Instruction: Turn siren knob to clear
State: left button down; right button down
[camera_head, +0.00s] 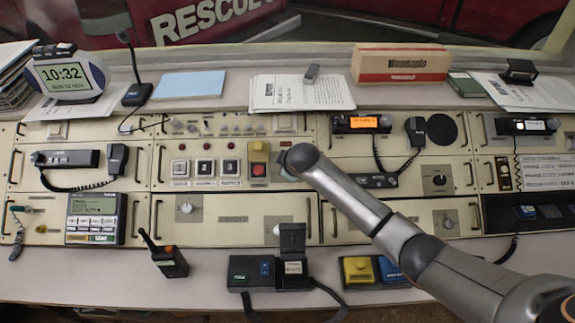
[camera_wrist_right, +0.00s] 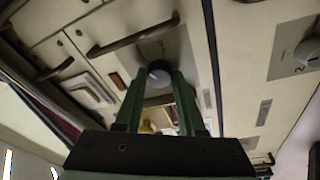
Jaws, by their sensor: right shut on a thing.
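In the right wrist view, a round grey knob (camera_wrist_right: 159,70) stands out from a plate on the cream panel. The two green fingers of my right gripper (camera_wrist_right: 158,82) are on either side of this knob, shut on it. Its markings are too small and dark to read. In the head view, my right arm reaches in from the lower right to the middle of the console. The gripped knob and the fingertips cannot be made out there. My left gripper is not in view.
Another knob (camera_wrist_right: 310,52) sits on a plate at the right of the wrist view, and a dark handle (camera_wrist_right: 132,40) is close to the gripped knob. In the head view, a handheld radio (camera_head: 170,261) and a yellow-and-blue button box (camera_head: 358,270) stand on the front ledge.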

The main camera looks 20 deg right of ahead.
jog(key=c, duration=0.5)
grip_release()
jog(key=v, duration=1.2)
jog(key=shift+s+r, duration=0.15)
jog(key=shift+r, duration=0.1)
